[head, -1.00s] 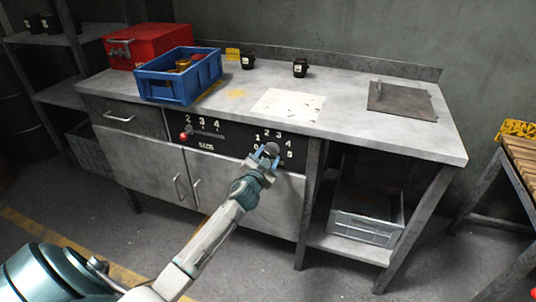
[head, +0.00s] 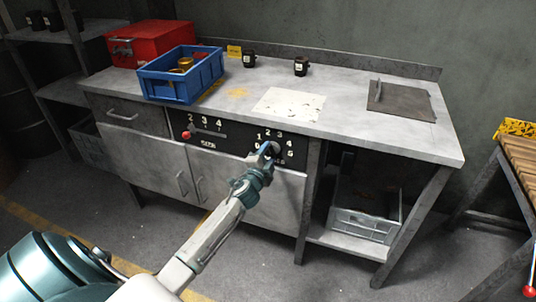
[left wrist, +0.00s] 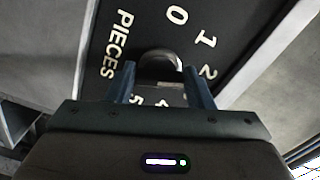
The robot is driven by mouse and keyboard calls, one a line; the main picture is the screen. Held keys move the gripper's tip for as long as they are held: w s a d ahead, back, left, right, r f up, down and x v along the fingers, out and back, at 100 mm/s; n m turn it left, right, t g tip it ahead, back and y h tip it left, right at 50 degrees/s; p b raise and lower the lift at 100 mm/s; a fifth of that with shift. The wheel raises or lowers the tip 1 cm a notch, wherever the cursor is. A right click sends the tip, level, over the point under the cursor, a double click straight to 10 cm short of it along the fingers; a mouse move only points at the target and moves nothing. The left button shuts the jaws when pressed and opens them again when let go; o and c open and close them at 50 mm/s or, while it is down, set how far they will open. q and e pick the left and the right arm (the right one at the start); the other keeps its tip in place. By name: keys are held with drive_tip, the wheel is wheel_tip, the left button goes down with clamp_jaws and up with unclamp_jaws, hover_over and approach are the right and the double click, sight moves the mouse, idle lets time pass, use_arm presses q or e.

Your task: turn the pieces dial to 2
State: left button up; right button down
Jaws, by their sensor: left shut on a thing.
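The pieces dial (head: 275,147) is a dark round knob on the black panel (head: 235,134) at the front of the bench, with white numbers around it. My left gripper (head: 265,149) is at the dial, its blue fingers shut on the knob. In the left wrist view the knob (left wrist: 160,62) sits between the two fingertips of my left gripper (left wrist: 162,82). The word PIECES and the numbers 0, 1 and 2 show beside it; 4 and 5 are partly covered by the gripper. I cannot tell which number the knob points to. My right gripper is not in view.
The size slider (head: 187,134) with a red knob is left of the dial on the same panel. On the bench top stand a blue bin (head: 181,77), a red toolbox (head: 148,42) and two black cups (head: 249,59). Cupboard doors (head: 250,195) lie below.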

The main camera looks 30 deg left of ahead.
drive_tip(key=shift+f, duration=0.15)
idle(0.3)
use_arm(q)
drive_tip(key=o, duration=1)
drive_tip(key=b+v, duration=0.1)
drive_tip(key=v, duration=0.9)
drive_tip(key=shift+s, duration=0.4)
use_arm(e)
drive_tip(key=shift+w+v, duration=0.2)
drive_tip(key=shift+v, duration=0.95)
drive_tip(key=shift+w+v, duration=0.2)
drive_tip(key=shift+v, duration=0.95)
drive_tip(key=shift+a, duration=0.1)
